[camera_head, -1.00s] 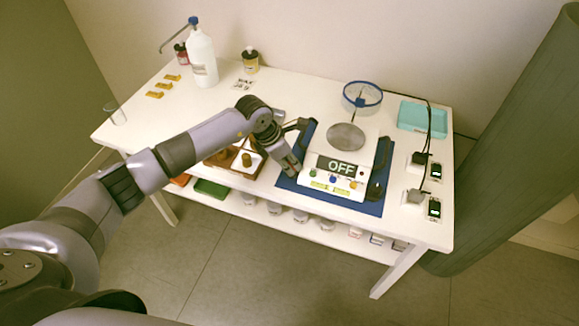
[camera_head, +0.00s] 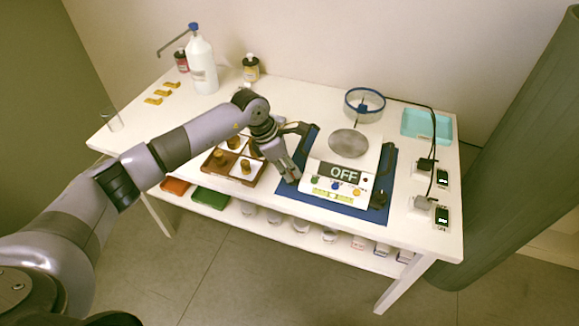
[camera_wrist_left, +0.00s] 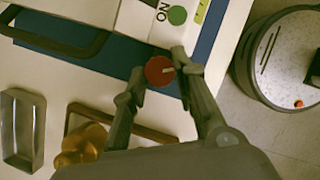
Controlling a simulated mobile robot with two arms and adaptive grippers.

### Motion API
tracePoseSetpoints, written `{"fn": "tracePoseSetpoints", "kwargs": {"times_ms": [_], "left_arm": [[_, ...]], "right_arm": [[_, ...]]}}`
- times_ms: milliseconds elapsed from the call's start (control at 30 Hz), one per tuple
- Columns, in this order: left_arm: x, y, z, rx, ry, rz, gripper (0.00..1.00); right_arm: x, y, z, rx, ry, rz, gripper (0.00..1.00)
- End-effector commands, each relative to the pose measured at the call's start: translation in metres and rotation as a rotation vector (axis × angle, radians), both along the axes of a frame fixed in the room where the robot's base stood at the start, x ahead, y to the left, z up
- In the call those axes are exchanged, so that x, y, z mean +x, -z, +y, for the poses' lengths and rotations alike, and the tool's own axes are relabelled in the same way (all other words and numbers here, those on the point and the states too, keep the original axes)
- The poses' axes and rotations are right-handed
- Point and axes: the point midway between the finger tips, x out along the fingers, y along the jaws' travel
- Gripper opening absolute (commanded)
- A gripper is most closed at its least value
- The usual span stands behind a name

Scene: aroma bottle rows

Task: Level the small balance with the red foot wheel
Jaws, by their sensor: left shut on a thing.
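The small balance (camera_head: 322,170) stands on a blue mat (camera_head: 385,200), its display reading OFF. Its round grey pan (camera_head: 349,143) is empty. A yellow-green level strip (camera_head: 333,196) is on its front; the bubble is too small to read. My left gripper (camera_head: 292,177) is at the balance's front left corner. In the left wrist view, the red foot wheel (camera_wrist_left: 159,70) with a pale mark sits between the fingertips of my left gripper (camera_wrist_left: 162,66), which is shut on it. The wheel is hidden in the head view. My right gripper is not in view.
A wooden tray with brown-capped bottles (camera_head: 228,163) stands just left of my gripper. A blue-rimmed ring (camera_head: 365,103) is behind the pan. A turquoise tray (camera_head: 427,125) and cabled plugs (camera_head: 426,165) are on the right. The table's front edge is close.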

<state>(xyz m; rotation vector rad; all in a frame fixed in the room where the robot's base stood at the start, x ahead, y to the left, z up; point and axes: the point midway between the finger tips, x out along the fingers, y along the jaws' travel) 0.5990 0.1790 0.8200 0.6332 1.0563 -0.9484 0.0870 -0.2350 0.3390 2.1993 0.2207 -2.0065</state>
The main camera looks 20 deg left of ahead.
Motion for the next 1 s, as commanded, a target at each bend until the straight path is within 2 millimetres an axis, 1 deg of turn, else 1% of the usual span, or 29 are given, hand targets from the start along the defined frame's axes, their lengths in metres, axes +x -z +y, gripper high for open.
{"fn": "tracePoseSetpoints", "kwargs": {"times_ms": [67,300,567,667,767,833,1000], "left_arm": [[0.001,-0.001,0.000,0.000,0.000,-0.001,0.30],[0.000,0.000,0.000,-0.001,-0.001,-0.001,0.46],[0.000,0.000,0.000,0.000,-0.001,0.000,0.46],[0.000,-0.004,0.001,-0.001,-0.001,-0.001,0.46],[-0.002,-0.014,0.005,0.000,-0.001,-0.003,0.46],[-0.004,-0.026,0.010,0.002,-0.001,-0.004,0.46],[-0.011,-0.060,0.023,0.001,-0.002,-0.005,0.46]], "right_arm": [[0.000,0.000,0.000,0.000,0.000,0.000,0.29],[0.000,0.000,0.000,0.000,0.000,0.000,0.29],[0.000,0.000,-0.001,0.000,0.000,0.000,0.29],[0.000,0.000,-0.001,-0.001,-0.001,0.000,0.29],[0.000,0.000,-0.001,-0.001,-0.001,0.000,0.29],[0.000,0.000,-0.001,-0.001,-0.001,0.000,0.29],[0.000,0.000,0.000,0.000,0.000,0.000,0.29]]}}
